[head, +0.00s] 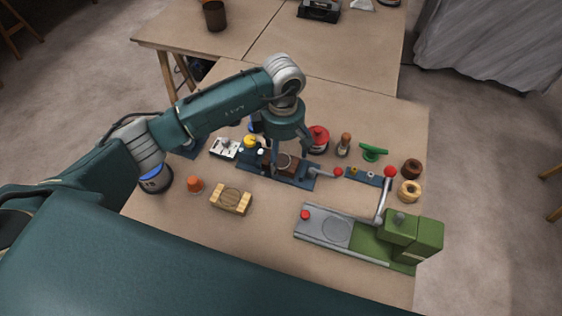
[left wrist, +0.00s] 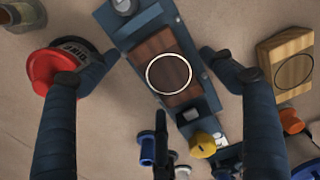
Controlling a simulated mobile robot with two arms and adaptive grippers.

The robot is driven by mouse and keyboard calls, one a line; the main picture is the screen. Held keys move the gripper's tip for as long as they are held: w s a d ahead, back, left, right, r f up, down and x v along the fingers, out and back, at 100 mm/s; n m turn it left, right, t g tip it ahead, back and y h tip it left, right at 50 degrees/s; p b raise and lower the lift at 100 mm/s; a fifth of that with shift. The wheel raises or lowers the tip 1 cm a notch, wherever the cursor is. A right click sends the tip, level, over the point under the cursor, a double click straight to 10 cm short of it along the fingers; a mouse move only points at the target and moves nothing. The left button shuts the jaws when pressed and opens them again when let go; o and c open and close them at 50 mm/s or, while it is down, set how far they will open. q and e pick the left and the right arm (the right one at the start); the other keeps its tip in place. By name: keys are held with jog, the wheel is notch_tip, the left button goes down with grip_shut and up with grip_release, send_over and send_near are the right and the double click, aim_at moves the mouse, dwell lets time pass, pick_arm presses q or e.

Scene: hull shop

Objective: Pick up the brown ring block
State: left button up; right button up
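The brown ring block (left wrist: 158,59) is a dark brown wooden block with a pale ring on its top. It sits in a blue vise-like fixture (left wrist: 188,20), and in the head view the block (head: 291,164) is partly hidden by my gripper. My left gripper (head: 287,149) is over the block with its fingers pointing down. In the left wrist view its two fingers (left wrist: 160,62) are spread wide on either side of the fixture, with nothing between them touching the pads. My right gripper is not in view.
A light wooden block with a dark ring (head: 231,199) and an orange cup (head: 194,184) stand to the left. A red-topped round tin (head: 318,138) stands close behind the fixture. A green machine (head: 413,237) with a grey bed is at the front right. Bare tabletop (head: 265,225) lies in front.

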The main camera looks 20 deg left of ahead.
pick_arm(q)
jog(key=c, duration=1.1)
jog(key=shift+r, duration=0.1)
